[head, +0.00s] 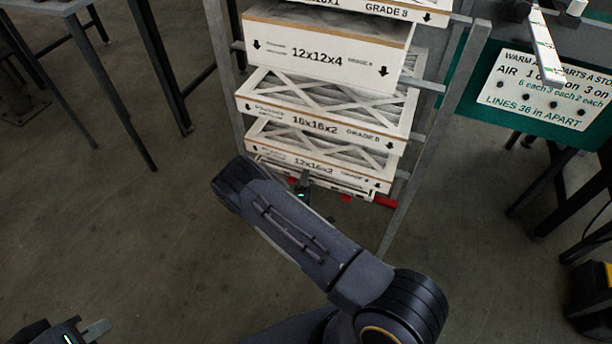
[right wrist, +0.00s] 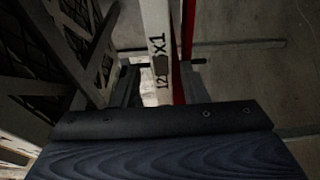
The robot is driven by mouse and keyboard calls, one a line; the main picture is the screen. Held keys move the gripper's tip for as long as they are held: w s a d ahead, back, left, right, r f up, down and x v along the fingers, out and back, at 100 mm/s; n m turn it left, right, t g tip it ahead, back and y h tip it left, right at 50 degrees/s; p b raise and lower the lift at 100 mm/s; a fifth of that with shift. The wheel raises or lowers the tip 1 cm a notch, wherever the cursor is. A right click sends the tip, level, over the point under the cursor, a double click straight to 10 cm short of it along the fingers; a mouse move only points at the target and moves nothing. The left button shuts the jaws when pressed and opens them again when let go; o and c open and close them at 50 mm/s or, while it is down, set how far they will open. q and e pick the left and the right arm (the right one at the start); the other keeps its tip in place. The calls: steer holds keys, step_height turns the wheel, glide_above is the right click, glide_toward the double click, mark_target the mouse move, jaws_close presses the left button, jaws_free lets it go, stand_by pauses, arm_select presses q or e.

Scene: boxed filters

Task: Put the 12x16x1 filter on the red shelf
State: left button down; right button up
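A thin white filter edge (right wrist: 158,28) with a label that reads "12" and "x1" shows in the right wrist view. My left gripper (head: 88,332) is at the bottom left, partly cut off, away from the rack.
The rack above holds a 12x16x2 filter (head: 300,160), a 16x16x2 filter (head: 315,122) and a 12x12x4 filter (head: 315,55). Grey rack posts (head: 440,120) stand at both sides. A sign (head: 545,90) hangs at the right.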

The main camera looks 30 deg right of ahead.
steer(key=p+v, duration=0.1)
steer(key=v, duration=0.9)
steer(key=shift+a, duration=0.1)
